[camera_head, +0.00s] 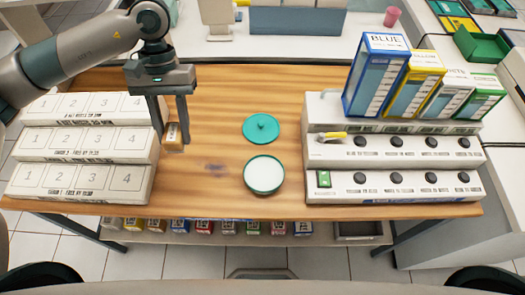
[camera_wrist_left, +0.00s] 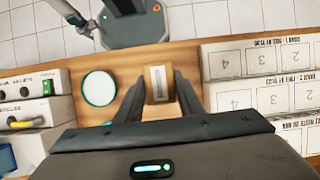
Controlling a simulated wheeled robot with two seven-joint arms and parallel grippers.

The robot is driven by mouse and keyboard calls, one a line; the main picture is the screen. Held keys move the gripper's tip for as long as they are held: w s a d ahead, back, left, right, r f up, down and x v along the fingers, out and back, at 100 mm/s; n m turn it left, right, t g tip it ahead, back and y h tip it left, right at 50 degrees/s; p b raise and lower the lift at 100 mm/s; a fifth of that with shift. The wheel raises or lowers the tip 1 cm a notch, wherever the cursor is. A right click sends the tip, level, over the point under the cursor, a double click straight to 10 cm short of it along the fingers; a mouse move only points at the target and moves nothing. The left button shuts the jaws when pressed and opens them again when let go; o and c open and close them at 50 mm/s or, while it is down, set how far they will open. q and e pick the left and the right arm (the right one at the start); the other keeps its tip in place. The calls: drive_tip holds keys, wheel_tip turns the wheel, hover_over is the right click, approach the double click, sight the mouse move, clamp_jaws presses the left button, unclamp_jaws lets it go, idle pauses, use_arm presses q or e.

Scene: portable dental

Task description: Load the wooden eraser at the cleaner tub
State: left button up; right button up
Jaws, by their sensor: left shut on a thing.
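My left gripper (camera_head: 171,142) points down over the left half of the wooden table, just right of the white numbered racks. It is shut on the wooden eraser (camera_head: 174,134), a small light-brown block with a pale label. The left wrist view shows the eraser (camera_wrist_left: 158,84) between the two dark fingers. The cleaner tub (camera_head: 264,189) is a round teal tub with white contents, open, to the right of and nearer than the gripper. It also shows in the left wrist view (camera_wrist_left: 99,87). A teal lid with a knob (camera_head: 261,128) lies behind the tub. My right gripper is out of view.
White stepped racks (camera_head: 80,145) stand at the table's left. A white stepped unit with black knobs and a yellow-handled tool (camera_head: 332,135) stands at the right, with colored boxes (camera_head: 380,80) on top. Bare wood (camera_head: 215,140) lies between the gripper and the tub.

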use_arm(q)
drive_tip(key=shift+d+f, duration=0.2)
drive_tip(key=shift+d, duration=0.1)
use_arm(e)
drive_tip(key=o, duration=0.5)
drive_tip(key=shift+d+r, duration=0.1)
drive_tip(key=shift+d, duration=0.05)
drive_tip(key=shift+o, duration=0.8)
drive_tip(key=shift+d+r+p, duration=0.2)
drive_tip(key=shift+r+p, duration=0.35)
drive_tip(key=shift+p, duration=0.05)
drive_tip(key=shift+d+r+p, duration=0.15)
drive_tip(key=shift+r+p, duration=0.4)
drive_tip(key=shift+p, duration=0.05)
use_arm(q)
drive_tip(key=d+f+n+t+h+p, duration=0.1)
drive_tip(key=d+f+n, duration=0.3)
drive_tip(key=d+n, duration=0.4)
drive_tip(key=d+f+n+t+h+p, duration=0.1)
drive_tip(key=d+f+n+t+h, duration=0.2)
drive_tip(key=d+n, duration=0.6)
drive_tip(key=shift+s+d+f, duration=0.3)
drive_tip(key=shift+d+f, duration=0.2)
drive_tip(key=shift+d, duration=0.6)
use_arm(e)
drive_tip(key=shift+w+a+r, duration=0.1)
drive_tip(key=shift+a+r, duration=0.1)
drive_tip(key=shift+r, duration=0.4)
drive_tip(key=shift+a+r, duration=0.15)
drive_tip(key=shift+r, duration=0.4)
